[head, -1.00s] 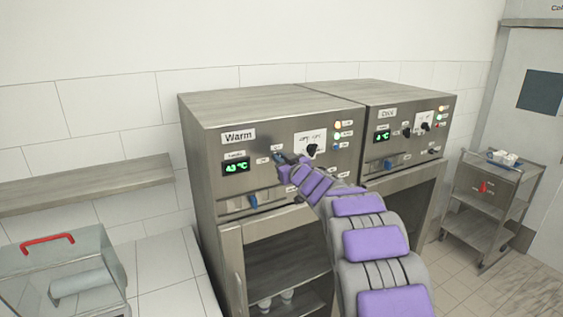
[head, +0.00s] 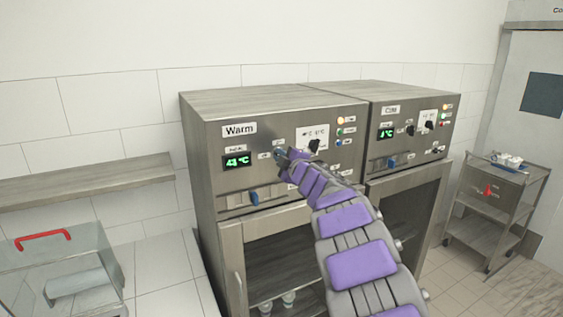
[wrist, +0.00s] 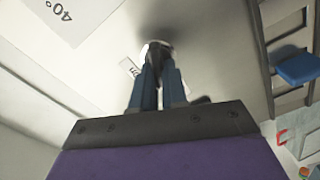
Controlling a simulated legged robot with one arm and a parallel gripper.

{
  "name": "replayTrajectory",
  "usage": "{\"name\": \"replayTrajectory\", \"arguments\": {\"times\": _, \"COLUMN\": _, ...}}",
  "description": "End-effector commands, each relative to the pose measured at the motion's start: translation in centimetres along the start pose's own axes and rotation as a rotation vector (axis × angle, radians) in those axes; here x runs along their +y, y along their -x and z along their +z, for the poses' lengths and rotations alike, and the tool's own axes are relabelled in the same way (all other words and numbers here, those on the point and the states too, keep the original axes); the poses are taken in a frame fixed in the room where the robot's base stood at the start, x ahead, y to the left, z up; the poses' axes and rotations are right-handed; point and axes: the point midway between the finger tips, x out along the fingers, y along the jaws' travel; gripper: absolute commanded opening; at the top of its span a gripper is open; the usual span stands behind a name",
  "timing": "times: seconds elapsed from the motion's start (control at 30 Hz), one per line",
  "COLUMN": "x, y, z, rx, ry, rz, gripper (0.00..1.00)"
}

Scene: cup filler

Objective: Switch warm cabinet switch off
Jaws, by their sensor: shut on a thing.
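The warm cabinet (head: 225,110) stands in the middle of the head view, with a "Warm" label and a green temperature display on its front panel. My gripper (head: 281,154) is at this panel, right of the display. In the wrist view my gripper (wrist: 158,62) has its two blue fingers close together around a small switch (wrist: 157,45) on the panel. Only the switch's pale, rounded base shows clearly; the fingers hide the rest, so its position cannot be read. A black knob (head: 314,145) sits to the right of my gripper.
A blue latch (head: 254,197) is below the display. A second, similar cabinet (head: 420,105) adjoins on the right. A metal cart (head: 490,205) stands farther right. A clear box with a red handle (head: 42,240) is at the lower left, under a shelf (head: 85,183).

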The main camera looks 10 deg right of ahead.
Motion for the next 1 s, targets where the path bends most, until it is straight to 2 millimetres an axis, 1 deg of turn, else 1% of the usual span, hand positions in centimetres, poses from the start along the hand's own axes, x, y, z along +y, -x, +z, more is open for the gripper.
{"name": "replayTrajectory", "arguments": {"times": 0.03, "x": -0.47, "y": -0.02, "z": 0.15, "rx": 0.000, "ry": 0.046, "rz": -0.003, "gripper": 0.00}}
{"name": "replayTrajectory", "arguments": {"times": 0.2, "x": -0.59, "y": -0.03, "z": 0.12, "rx": 0.001, "ry": 0.187, "rz": -0.003, "gripper": 0.00}}
{"name": "replayTrajectory", "arguments": {"times": 0.5, "x": -0.92, "y": -0.04, "z": 0.28, "rx": 0.000, "ry": 0.362, "rz": -0.006, "gripper": 0.00}}
{"name": "replayTrajectory", "arguments": {"times": 0.7, "x": -1.07, "y": -0.10, "z": 0.26, "rx": 0.001, "ry": 0.421, "rz": -0.009, "gripper": 0.00}}
{"name": "replayTrajectory", "arguments": {"times": 1.0, "x": -1.15, "y": -0.13, "z": 0.32, "rx": 0.000, "ry": 0.442, "rz": -0.011, "gripper": 0.00}}
